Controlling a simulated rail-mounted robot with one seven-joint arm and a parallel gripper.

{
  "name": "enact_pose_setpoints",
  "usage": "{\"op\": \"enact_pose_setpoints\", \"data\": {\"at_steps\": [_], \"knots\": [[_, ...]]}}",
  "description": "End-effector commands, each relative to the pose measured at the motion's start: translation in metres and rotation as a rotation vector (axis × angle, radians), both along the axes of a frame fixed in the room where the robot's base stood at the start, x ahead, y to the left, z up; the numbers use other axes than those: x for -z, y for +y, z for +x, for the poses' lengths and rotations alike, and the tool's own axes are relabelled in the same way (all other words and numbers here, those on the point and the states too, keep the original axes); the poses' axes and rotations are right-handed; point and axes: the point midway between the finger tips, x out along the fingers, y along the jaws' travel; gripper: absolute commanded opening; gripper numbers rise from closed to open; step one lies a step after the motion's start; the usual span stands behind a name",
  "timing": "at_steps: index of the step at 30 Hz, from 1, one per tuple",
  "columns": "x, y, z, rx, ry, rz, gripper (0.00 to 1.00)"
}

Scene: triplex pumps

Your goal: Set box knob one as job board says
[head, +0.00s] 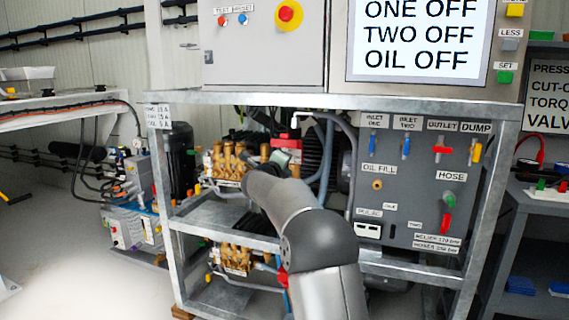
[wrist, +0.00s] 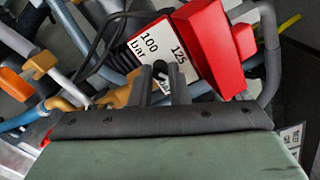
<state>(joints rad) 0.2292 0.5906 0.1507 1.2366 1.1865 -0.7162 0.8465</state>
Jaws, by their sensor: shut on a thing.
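A red box (head: 287,142) sits by the upper brass pump (head: 227,160). In the wrist view the red box (wrist: 217,45) has a white face plate (wrist: 150,45) marked 100 bar and 125 bar, with more print partly hidden. A small dark knob (wrist: 160,67) stands on this plate. My gripper (wrist: 161,84) is shut on the knob, one finger on each side. The knob's setting cannot be read.
A steel frame (head: 330,101) surrounds the pumps, with a second brass pump (head: 233,258) below. A grey valve panel (head: 405,205) stands to the right. Hoses and pipes (wrist: 95,95) run close to my gripper.

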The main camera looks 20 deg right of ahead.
Motion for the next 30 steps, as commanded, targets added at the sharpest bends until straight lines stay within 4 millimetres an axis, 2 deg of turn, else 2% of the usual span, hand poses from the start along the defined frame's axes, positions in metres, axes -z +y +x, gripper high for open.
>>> {"op": "enact_pose_setpoints", "data": {"at_steps": [4, 5, 7, 16, 20, 23, 30], "knots": [[0.001, 0.000, 0.000, 0.000, 0.001, 0.000, 0.00], [0.001, 0.000, 0.000, 0.000, 0.001, 0.000, 0.18], [0.001, 0.000, 0.000, 0.000, 0.001, 0.000, 0.37], [0.000, 0.001, -0.001, 0.000, 0.001, -0.001, 0.37], [-0.001, 0.008, -0.008, 0.000, 0.001, -0.001, 0.37], [-0.002, 0.020, -0.020, -0.003, 0.002, -0.002, 0.37], [-0.003, 0.061, -0.063, -0.003, 0.002, -0.002, 0.37]]}}
